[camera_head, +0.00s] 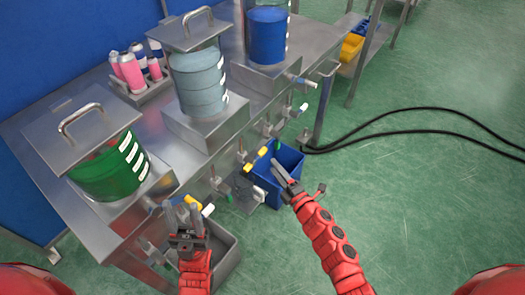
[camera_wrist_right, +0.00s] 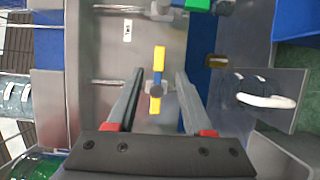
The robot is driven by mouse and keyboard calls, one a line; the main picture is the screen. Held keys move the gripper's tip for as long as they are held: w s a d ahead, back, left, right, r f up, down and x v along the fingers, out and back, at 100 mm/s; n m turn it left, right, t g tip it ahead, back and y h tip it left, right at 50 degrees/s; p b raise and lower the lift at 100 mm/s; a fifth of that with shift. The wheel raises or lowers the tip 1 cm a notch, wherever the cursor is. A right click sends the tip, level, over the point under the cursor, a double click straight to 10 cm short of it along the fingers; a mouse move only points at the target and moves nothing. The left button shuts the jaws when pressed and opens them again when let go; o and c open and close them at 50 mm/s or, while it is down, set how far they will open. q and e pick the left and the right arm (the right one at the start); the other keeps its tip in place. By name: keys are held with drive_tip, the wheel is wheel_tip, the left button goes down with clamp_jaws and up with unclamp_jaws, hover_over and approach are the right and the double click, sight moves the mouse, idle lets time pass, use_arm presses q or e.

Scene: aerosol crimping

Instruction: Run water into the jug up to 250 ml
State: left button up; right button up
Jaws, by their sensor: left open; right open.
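A small vessel with a white handle or rim (camera_wrist_right: 266,101), possibly the jug, sits on a grey plate in the right wrist view. It also shows as a pale shape (camera_head: 259,194) below the bench front in the head view. Its level and markings are too small to read. A tap with a yellow lever (camera_wrist_right: 159,61) lies between the open fingers of my right gripper (camera_wrist_right: 157,80), not clasped. In the head view my right gripper (camera_head: 279,171) is beside the tap row. My left gripper (camera_head: 183,214) is open near another yellow-handled tap (camera_head: 193,202). No water stream is visible.
Green (camera_head: 104,172), grey-blue (camera_head: 198,80) and blue (camera_head: 268,36) tanks stand on the steel bench (camera_head: 66,200). A blue bin (camera_head: 288,160) and a grey tray (camera_head: 226,262) sit below its front. Pink cans (camera_head: 131,72) stand at the back. Black cables (camera_head: 400,112) cross the green floor.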

sight(264, 154)
drive_tip(key=x, duration=0.9)
drive_tip(key=shift+s+a, duration=0.1)
drive_tip(key=shift+c, duration=0.2)
clamp_jaws()
idle(1.0)
